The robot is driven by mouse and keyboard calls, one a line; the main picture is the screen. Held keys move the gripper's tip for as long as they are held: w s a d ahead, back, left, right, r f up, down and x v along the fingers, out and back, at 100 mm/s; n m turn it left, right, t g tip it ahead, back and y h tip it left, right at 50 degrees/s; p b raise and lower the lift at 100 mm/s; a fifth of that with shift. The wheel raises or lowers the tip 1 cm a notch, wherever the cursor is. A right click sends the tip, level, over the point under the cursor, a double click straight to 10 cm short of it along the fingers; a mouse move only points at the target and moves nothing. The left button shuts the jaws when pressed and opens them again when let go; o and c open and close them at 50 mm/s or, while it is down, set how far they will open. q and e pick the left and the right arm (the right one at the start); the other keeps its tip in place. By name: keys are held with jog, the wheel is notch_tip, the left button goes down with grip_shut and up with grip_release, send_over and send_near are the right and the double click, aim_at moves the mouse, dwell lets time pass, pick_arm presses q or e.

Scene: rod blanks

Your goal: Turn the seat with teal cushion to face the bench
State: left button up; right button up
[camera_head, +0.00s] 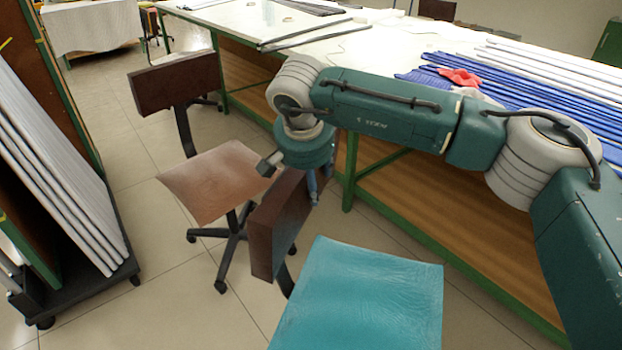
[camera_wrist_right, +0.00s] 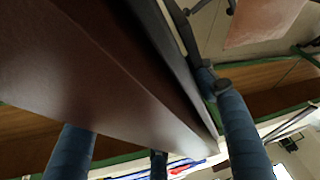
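The seat has a teal cushion (camera_head: 360,300) at the bottom centre of the head view, cut off by the frame edge. Its dark brown backrest (camera_head: 285,220) stands at the cushion's left; it fills much of the right wrist view (camera_wrist_right: 90,80). My right gripper (camera_head: 313,185) is at the backrest's upper right end, fingers pointing down. In the wrist view its blue fingers (camera_wrist_right: 155,140) are spread, with the backrest across and between them; firm contact is not clear. The bench (camera_head: 375,50) has a white top and green frame. My left gripper is not in view.
A second chair with a brown seat (camera_head: 215,180) stands close behind the teal one. Blue and white rods (camera_head: 520,85) and a red cloth (camera_head: 459,77) lie on the bench.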

aim_at(298, 235)
jog(key=c, duration=0.5)
jog(key=shift+s+a+n, duration=0.45)
jog(key=shift+s+n, duration=0.05)
jog(key=shift+s, duration=0.15)
jog(key=s+n, duration=0.1)
jog(key=s, duration=0.1)
jog(key=s+a+n+y+b, duration=0.1)
jog(key=s+n, duration=0.1)
jog(key=s, duration=0.1)
jog(key=s+a+n+y+b, duration=0.1)
jog(key=s, duration=0.1)
jog(key=shift+s+a+f+n, duration=0.1)
jog(key=shift+s+n, duration=0.1)
jog(key=shift+n, duration=0.2)
pick_arm(q)
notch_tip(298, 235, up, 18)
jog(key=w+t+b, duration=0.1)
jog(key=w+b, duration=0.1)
jog(key=b, duration=0.1)
pick_arm(e)
jog(key=s+d+n+g+y, duration=0.1)
jog(key=s+n+y, duration=0.1)
jog(key=s+n, duration=0.4)
jog(key=shift+s+d, duration=0.3)
jog(key=shift+s, duration=1.5)
jog(key=o, duration=1.7)
jog(key=v, duration=1.2)
jog(key=shift+w+d, duration=0.2)
